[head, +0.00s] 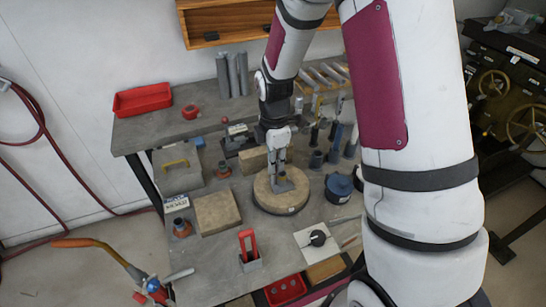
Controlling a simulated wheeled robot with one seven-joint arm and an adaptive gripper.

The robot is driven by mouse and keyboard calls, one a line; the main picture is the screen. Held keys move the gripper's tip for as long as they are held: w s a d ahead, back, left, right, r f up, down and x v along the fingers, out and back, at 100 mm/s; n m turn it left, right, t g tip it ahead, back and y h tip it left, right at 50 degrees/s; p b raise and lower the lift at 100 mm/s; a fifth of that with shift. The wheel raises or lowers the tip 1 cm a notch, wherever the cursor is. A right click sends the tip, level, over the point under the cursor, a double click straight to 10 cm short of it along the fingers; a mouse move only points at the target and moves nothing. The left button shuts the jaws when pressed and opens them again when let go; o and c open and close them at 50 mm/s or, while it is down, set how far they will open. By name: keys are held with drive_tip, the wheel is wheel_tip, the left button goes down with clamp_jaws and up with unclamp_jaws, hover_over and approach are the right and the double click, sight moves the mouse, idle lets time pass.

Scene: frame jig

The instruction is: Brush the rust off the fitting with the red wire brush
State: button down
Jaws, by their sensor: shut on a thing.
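My gripper (279,158) points down over a round wooden disc (262,201) near the middle of the workbench. It is shut on a small grey piece (285,184), which is at or just above the disc; I cannot tell if it touches. Whether this piece is the fitting, and any rust on it, is too small to tell. A red handle (247,240) stands upright in a grey block (250,263) at the front of the bench. It may be the red wire brush; no bristles show.
A square wooden board (216,212) and a grey box with a yellow handle (179,173) lie left of the disc. Dark cylinders (316,160) and a blue round pot (339,187) stand to its right. A red tray (142,99) sits on the back bench (155,130).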

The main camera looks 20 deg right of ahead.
drive_tip(key=shift+w, duration=0.1)
drive_tip(key=shift+w+f+b, duration=0.1)
drive_tip(key=shift+w+b, duration=0.2)
drive_tip(key=shift+w, duration=0.5)
drive_tip(key=shift+s+p, duration=0.6)
drive_tip(key=shift+s, duration=0.35)
idle(0.3)
drive_tip(key=shift+r, duration=0.2)
drive_tip(key=shift+r+p, duration=1.25)
drive_tip(key=shift+r, duration=2.2)
